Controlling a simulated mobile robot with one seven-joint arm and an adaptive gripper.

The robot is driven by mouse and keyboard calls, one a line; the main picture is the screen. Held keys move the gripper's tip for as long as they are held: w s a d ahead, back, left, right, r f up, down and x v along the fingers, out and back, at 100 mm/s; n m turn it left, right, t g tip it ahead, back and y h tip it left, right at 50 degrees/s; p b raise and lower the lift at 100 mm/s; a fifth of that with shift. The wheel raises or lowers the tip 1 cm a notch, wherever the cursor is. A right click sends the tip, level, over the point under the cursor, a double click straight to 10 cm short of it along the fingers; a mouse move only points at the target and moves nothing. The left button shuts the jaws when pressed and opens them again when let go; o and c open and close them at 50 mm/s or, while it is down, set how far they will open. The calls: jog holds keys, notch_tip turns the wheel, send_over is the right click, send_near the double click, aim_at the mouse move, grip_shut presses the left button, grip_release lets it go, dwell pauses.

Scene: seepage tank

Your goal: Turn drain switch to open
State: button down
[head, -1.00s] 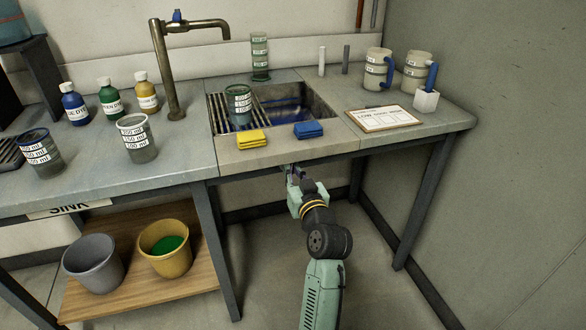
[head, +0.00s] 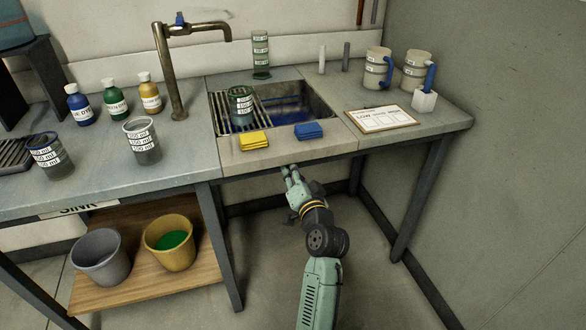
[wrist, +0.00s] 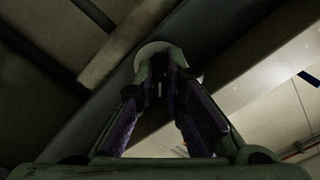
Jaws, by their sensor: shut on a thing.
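My gripper (head: 289,170) is below the front edge of the sink counter (head: 285,153). In the wrist view, my gripper (wrist: 162,82) points up at the underside, its two dark-padded fingers closed together at the tips. A pale round part (wrist: 150,49), apparently the drain switch's base, shows just behind the fingertips. The grip hides most of the switch, and its setting cannot be read. The sink basin (head: 322,103) holds dark blue liquid, with a graduated beaker (head: 240,103) on the rack at its left.
A yellow sponge (head: 253,141) and a blue sponge (head: 308,131) lie on the front rim. Table legs stand either side of my arm. Dark beams (wrist: 60,60) cross the underside close to my gripper.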

dwell(0.4)
jog(key=c, duration=1.7)
grip_release()
jog(key=v, duration=0.8)
jog(key=shift+d, duration=0.1)
jog(key=shift+f, duration=0.1)
